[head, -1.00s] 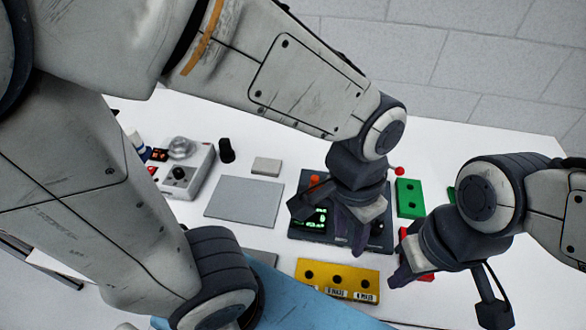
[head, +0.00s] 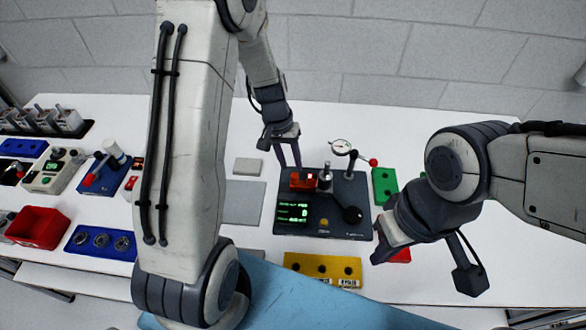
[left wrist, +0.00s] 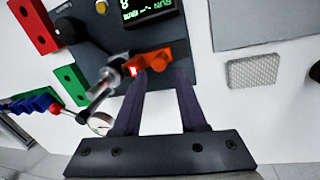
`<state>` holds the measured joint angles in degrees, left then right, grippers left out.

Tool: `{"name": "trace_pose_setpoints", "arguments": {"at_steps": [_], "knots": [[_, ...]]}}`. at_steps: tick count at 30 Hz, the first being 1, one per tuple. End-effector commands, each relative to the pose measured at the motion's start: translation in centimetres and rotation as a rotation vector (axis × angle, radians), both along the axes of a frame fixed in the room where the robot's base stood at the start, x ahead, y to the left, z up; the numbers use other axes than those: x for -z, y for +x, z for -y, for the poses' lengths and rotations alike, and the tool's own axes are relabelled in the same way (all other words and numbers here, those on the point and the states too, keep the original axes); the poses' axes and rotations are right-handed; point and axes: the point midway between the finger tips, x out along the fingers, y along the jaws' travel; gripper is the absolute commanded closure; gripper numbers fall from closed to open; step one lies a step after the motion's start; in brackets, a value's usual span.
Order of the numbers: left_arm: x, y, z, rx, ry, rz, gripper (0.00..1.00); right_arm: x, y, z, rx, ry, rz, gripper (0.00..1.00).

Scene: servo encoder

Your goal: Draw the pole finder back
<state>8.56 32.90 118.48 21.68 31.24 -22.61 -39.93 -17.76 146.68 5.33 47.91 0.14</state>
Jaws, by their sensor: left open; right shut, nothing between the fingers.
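A dark test station (head: 335,222) with a green-lit display (head: 292,211) sits mid-table. An orange-red block (head: 302,181), probably the pole finder, stands at its back edge beside a silver cylinder (head: 325,178). My left gripper (head: 291,164) is open and reaches down just behind the orange block. In the left wrist view the orange block (left wrist: 153,61), with a small lit spot, lies at the fingertips (left wrist: 161,72); I cannot tell whether they touch it. My right gripper (head: 380,252) is shut and empty, near the station's front right corner.
A dial gauge (head: 340,147) and a red-ball lever (head: 373,162) stand behind the station. A green block (head: 384,186) is to the right, a yellow holed block (head: 322,268) in front. Grey plates (head: 243,203) lie to the left.

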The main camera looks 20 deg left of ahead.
Motion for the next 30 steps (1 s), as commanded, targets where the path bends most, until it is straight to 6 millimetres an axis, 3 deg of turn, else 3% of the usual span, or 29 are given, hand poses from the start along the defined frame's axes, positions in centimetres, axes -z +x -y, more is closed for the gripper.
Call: {"name": "trace_pose_setpoints", "arguments": {"at_steps": [3, 9, 19, 20, 22, 23, 30], "knots": [[2.0, -0.1, 0.4, 0.0, 0.001, -0.005, 0.59, -0.4, 0.0, 0.0, 0.0, 0.0, 0.0, 1.0], [4.0, 0.0, 0.8, 0.001, 0.001, -0.001, 0.59, -0.6, 0.0, 0.0, 0.0, 0.0, 0.0, 1.0], [4.4, 0.1, 0.9, 0.0, 0.001, 0.001, 0.59, -0.6, 0.0, 0.0, 0.0, 0.0, 0.0, 1.0], [4.4, 0.1, 0.9, 0.0, 0.001, 0.001, 0.66, -0.6, 0.0, 0.0, 0.0, 0.0, 0.0, 1.0], [4.4, 0.1, 0.9, 0.0, 0.001, 0.001, 0.93, -0.6, 0.0, 0.0, 0.0, 0.0, 0.0, 1.0], [4.4, 0.1, 0.9, 0.0, 0.001, 0.001, 1.0, -0.6, 0.0, 0.0, 0.0, 0.0, 0.0, 1.0], [4.3, 0.1, 0.8, 0.0, 0.001, 0.001, 1.0, -0.6, 0.0, 0.0, 0.0, 0.0, 0.0, 1.0]]}}
